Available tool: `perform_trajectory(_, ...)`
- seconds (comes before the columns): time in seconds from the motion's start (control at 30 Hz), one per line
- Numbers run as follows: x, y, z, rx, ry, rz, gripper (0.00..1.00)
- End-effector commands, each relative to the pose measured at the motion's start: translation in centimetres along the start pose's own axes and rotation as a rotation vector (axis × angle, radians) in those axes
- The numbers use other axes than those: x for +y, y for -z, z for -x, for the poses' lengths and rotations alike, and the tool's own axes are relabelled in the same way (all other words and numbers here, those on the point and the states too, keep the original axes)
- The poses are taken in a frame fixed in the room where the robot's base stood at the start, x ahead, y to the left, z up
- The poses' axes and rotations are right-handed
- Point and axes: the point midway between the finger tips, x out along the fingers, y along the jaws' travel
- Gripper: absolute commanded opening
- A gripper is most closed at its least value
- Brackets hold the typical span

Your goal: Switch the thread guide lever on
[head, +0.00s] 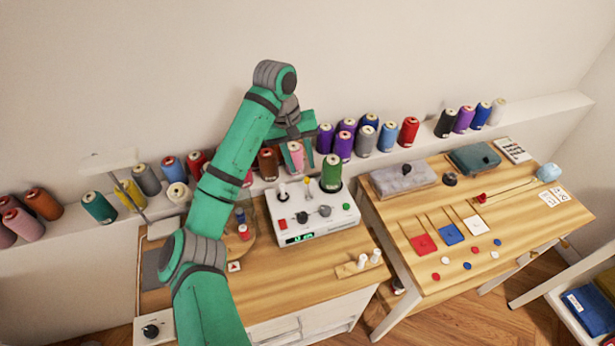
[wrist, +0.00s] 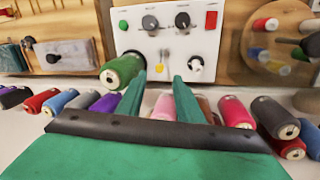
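A white control box (head: 330,225) stands on the left wooden table; its panel also shows in the wrist view (wrist: 165,42). Two small upright parts rise from it: a white lever on a dark round base (head: 283,193), also in the wrist view (wrist: 196,64), and a slim pale stick (wrist: 165,58). I cannot tell for certain which is the thread guide lever. My gripper (head: 296,148) is above the back of the box. In the wrist view its two green fingers (wrist: 161,88) are apart with the stick seen beyond the gap; nothing is held.
A green spool (head: 331,172) stands on the box, close beside one finger in the wrist view. Dark knobs (head: 324,210) and a red button (head: 283,225) are on the panel. Several thread spools line the wall shelf behind, including a pink one (wrist: 163,107). The front tabletop is mostly clear.

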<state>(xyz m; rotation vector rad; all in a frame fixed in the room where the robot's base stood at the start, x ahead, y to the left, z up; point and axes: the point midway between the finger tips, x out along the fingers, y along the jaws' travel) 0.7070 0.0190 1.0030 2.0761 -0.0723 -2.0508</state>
Motion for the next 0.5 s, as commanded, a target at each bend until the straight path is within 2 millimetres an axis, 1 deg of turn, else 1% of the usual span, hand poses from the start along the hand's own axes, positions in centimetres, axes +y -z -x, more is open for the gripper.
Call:
perform_trajectory(0.03,0.1,-0.1,-1.0,-0.005,-0.003,0.000,0.33)
perform_trajectory(0.3,0.0,-0.1,-5.6,-0.004,-0.004,0.001,0.33)
perform_trajectory(0.5,0.3,-0.1,-8.0,-0.003,0.000,-0.004,0.33)
